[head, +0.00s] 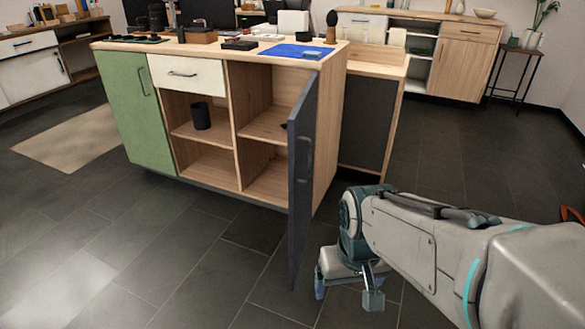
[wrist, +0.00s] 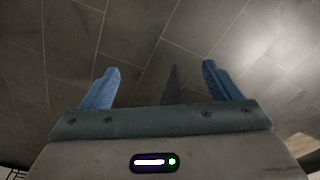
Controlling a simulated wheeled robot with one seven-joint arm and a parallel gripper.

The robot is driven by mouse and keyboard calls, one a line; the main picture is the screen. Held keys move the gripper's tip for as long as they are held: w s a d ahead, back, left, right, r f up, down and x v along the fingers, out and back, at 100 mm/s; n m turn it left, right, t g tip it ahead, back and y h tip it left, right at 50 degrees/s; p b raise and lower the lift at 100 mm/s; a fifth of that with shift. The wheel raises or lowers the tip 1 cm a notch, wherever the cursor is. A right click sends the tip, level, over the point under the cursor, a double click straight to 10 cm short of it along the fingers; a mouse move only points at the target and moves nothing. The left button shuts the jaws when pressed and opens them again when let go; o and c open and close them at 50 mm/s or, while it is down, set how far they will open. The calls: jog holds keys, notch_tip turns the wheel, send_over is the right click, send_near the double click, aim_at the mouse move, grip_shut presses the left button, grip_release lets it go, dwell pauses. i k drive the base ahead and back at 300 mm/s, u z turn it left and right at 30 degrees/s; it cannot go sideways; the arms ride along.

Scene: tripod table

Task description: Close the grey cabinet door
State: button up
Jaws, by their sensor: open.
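The grey cabinet door (head: 300,180) stands swung open at the right end of the wooden cabinet (head: 241,140), seen nearly edge-on in the head view. Its handle (head: 304,158) is on the side facing right. The compartment behind it is open to view. My gripper (head: 345,290) is low, to the right of the door's lower part, pointing down. In the wrist view my gripper (wrist: 162,85) has its two blue fingers wide apart with nothing held. A dark pointed shape (wrist: 172,86) shows between the fingers; it looks like the door's lower corner. I cannot tell whether anything touches.
A green door (head: 133,105) on the cabinet's left is shut, and so is the white drawer (head: 187,74). A dark cup (head: 201,116) stands on a shelf. A plant stand (head: 514,75) is at the far right. Floor in front of the cabinet is clear.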

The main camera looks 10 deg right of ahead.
aim_at(302, 122)
jog(key=k, duration=0.65)
jog(key=z, duration=0.65)
jog(key=i, duration=1.4)
jog(key=u, duration=0.8)
jog(key=i, duration=0.4)
jog(key=z, duration=0.85)
jog(key=k, duration=0.95)
jog(key=u, duration=0.9)
jog(key=i, duration=0.2)
jog(key=z, duration=0.05)
